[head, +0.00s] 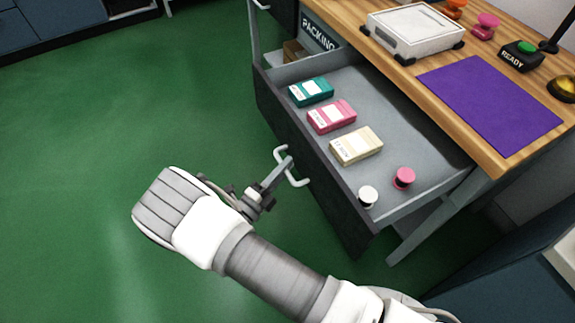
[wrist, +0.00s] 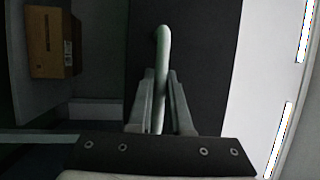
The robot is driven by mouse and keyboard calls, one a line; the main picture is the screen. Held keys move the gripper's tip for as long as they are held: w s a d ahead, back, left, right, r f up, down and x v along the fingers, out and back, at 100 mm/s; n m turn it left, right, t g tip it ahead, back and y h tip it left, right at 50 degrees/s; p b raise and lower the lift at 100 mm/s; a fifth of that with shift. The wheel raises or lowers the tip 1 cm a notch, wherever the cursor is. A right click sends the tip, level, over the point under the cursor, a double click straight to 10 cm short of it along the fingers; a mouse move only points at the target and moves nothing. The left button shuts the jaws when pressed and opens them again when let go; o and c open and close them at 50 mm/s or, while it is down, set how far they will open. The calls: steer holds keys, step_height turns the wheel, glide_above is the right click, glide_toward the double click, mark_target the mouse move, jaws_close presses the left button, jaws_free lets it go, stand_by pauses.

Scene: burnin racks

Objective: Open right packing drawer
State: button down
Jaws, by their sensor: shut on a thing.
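The packing drawer (head: 398,122) stands pulled out from under the wooden bench in the head view, its grey inside showing. Its dark front carries a pale bar handle (head: 297,181). My gripper (head: 284,163) is at this handle, in front of the drawer. In the wrist view my gripper (wrist: 161,100) has its two fingers on either side of the handle bar (wrist: 163,48), shut on it. The drawer holds a teal box (head: 311,91), a pink box (head: 331,116), a cream box (head: 356,145), a pink spool-like item (head: 404,177) and a white one (head: 368,196).
The bench top (head: 388,74) bears a white case (head: 415,31), a purple mat (head: 490,104) and a black READY button box (head: 521,55). A brown carton (head: 293,51) sits beside the PACKING sign (head: 319,35). Green floor (head: 90,120) is clear at left.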

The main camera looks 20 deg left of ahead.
steer(key=c, duration=0.8)
jaws_free()
steer(key=shift+c, duration=0.2)
steer(key=shift+s, duration=0.1)
steer(key=p+v, duration=0.1)
steer(key=v, duration=1.6)
steer(key=shift+p, duration=0.35)
steer(key=shift+s+a, duration=0.1)
steer(key=shift+s, duration=0.05)
